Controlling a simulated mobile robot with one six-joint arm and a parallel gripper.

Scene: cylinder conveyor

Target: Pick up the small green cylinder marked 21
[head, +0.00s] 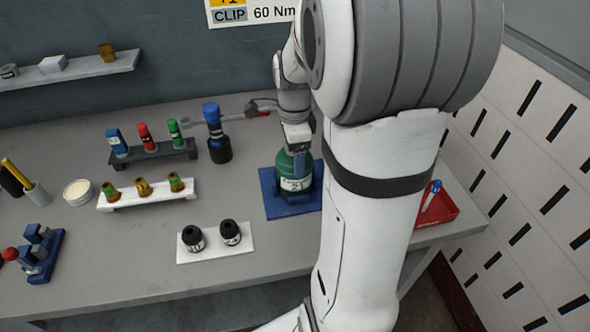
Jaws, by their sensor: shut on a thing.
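The green cylinder marked 21 (295,185) stands upright on a blue base (280,211) at the right part of the bench. It has a dark green body and a white label with the number. My gripper (299,158) comes down on it from above and is shut on its upper part. My arm hides the right side of the blue base. I cannot tell whether the cylinder is touching the base or slightly raised.
A white plate with two black-capped vials (230,233) lies to the front left. Racks of coloured tubes (152,156) and amber vials (144,188) stand further left. A blue-capped bottle (217,146) is nearby. A red tray (440,207) sits right of my arm.

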